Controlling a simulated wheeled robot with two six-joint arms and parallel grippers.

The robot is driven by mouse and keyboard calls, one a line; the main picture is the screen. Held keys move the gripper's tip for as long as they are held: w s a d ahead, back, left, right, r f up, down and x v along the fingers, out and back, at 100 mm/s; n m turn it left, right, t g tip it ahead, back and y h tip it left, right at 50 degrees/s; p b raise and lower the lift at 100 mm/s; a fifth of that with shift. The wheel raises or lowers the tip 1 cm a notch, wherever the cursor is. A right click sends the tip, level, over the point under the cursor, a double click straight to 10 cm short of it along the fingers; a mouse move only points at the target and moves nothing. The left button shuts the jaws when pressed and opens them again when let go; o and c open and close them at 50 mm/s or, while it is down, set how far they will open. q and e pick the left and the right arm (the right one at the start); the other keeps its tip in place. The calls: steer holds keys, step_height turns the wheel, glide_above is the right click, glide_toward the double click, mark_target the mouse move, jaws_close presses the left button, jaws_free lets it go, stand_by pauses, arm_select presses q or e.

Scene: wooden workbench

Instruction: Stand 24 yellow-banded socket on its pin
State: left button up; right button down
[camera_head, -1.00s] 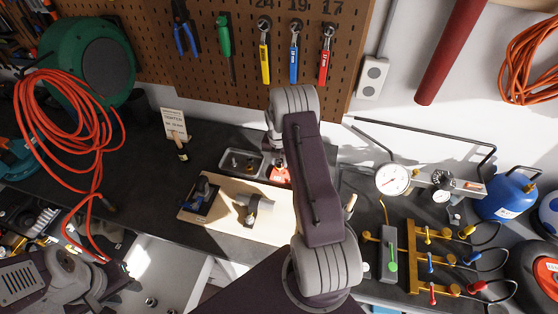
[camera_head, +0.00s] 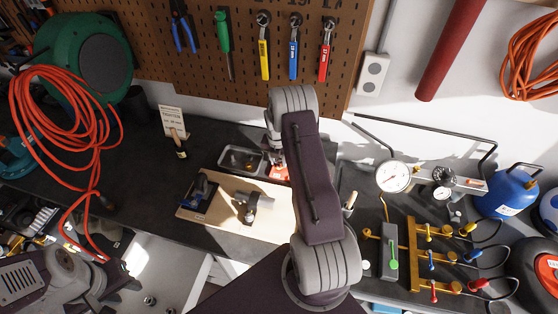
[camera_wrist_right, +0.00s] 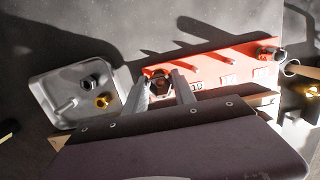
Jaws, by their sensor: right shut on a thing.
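A red rail (camera_wrist_right: 225,63) with upright pins and white labels lies in the right wrist view; part of it shows in the head view (camera_head: 279,173). My right gripper (camera_wrist_right: 160,88) is shut on a dark socket (camera_wrist_right: 160,77) at the rail's left end. Its band is hidden, and I cannot tell whether it is seated on a pin. Another dark socket (camera_wrist_right: 268,53) is at the rail's right end. The grey tray (camera_wrist_right: 45,88) holds a yellow-coloured piece (camera_wrist_right: 103,101), a dark piece (camera_wrist_right: 89,82) and a silvery one. My left gripper's fingers are not visible.
A wooden board (camera_head: 220,220) with a blue tool and a silvery cylinder lies in front of the tray. A gauge (camera_head: 393,177) and yellow manifold (camera_head: 413,250) stand right. A small sign (camera_head: 173,120) stands behind, left.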

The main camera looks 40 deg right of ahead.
steer(key=shift+f, duration=0.15)
steer(key=shift+f+b, duration=0.45)
steer(key=shift+f, duration=0.1)
steer(key=shift+f, duration=0.2)
stand_by(0.4)
steer(key=c, duration=0.9)
jaws_free()
steer(key=shift+c, duration=0.2)
steer(key=r+b, duration=0.1)
steer(key=r, duration=0.2)
steer(key=r+b, duration=0.1)
steer(key=r, duration=0.2)
steer(key=a+r+b, duration=0.1)
steer(key=r, duration=0.2)
steer(key=shift+s, duration=0.35)
steer(key=shift+d, duration=0.1)
